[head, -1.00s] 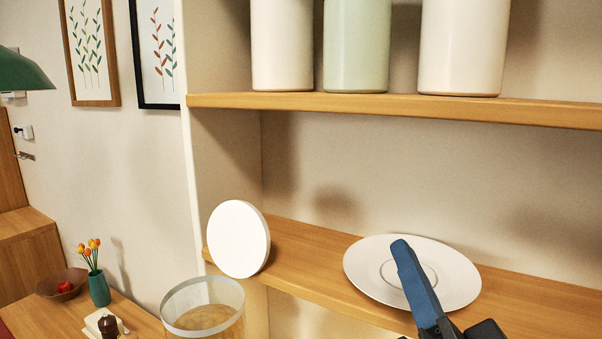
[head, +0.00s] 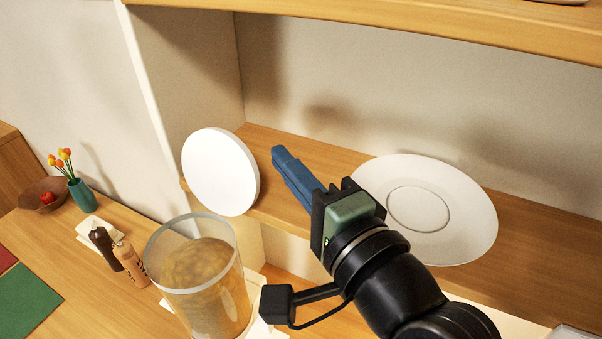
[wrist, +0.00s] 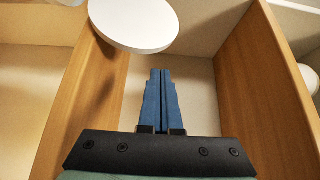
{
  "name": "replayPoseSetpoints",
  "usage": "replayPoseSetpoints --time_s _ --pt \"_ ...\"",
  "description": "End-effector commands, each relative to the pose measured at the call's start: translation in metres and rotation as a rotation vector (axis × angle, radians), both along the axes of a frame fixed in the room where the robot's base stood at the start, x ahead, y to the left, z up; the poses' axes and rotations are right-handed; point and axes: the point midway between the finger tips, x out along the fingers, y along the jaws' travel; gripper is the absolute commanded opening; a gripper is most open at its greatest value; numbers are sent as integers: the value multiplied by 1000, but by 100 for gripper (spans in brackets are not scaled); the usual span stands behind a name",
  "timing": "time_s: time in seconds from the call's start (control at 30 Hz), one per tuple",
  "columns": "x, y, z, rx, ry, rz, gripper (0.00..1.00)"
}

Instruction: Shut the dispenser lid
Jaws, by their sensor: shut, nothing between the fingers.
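The dispenser (head: 205,290) is a clear cylinder with a pale rim, holding a yellow-brown content, at the lower middle of the head view. Its white round lid (head: 220,172) stands tilted steeply up above the rim's back side, its flat face toward the camera. The lid also shows at the top of the wrist view (wrist: 133,22). My gripper (head: 279,152) has blue fingers, shut and empty. It is to the right of the lid in the head view, apart from it, pointing up and left. In the wrist view the fingertips are below the lid.
A wooden shelf (head: 262,140) runs behind the lid and gripper, with a white plate (head: 465,215) on it at the right. Two shakers (head: 128,262) stand left of the dispenser. A vase (head: 82,196) and a bowl (head: 38,198) are farther left.

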Motion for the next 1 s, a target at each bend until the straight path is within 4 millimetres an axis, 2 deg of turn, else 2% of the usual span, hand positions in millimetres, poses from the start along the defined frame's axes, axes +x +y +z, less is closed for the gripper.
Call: replayPoseSetpoints --time_s 0.5,1.0 --pt "35 30 0 -1 -2 2 0" --pt "40 34 0 -2 -1 0 0"
